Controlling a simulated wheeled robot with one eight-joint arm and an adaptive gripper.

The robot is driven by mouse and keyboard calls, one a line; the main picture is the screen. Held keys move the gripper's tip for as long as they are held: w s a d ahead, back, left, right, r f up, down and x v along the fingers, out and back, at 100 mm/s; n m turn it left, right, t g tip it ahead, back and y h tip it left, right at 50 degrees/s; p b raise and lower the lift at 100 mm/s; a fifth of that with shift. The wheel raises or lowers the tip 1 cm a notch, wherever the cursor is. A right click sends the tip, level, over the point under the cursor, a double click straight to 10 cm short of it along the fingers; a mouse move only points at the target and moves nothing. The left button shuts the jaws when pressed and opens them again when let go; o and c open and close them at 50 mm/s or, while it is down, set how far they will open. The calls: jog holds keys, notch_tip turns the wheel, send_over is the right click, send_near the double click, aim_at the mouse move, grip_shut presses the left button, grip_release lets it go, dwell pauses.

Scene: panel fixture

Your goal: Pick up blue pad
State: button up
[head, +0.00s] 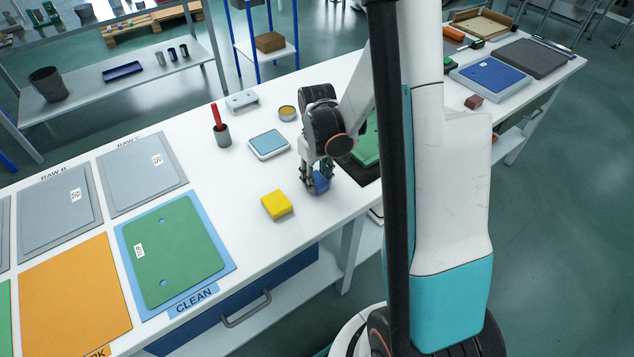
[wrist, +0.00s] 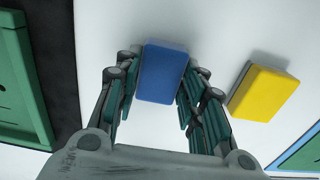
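The blue pad (head: 321,182) is a small block low between my fingers at the front part of the white table, right of the yellow pad. In the wrist view the blue pad (wrist: 163,73) sits between both fingers, its long sides against them. My gripper (head: 316,176) points down and appears shut on the pad; it also shows in the wrist view (wrist: 158,95). The fingers hide part of the pad in the head view. I cannot tell whether it touches the table.
The yellow pad (head: 277,205) lies close by to the left. A dark mat with a green panel (head: 367,146) is just right of my gripper. A blue-topped white tray (head: 269,144), a cup with a red tool (head: 221,133) and a small tin (head: 288,113) stand behind.

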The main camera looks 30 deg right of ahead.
aim_at(317, 179)
jog(key=shift+c, duration=0.4)
notch_tip(317, 179, up, 20)
jog(key=p, duration=0.7)
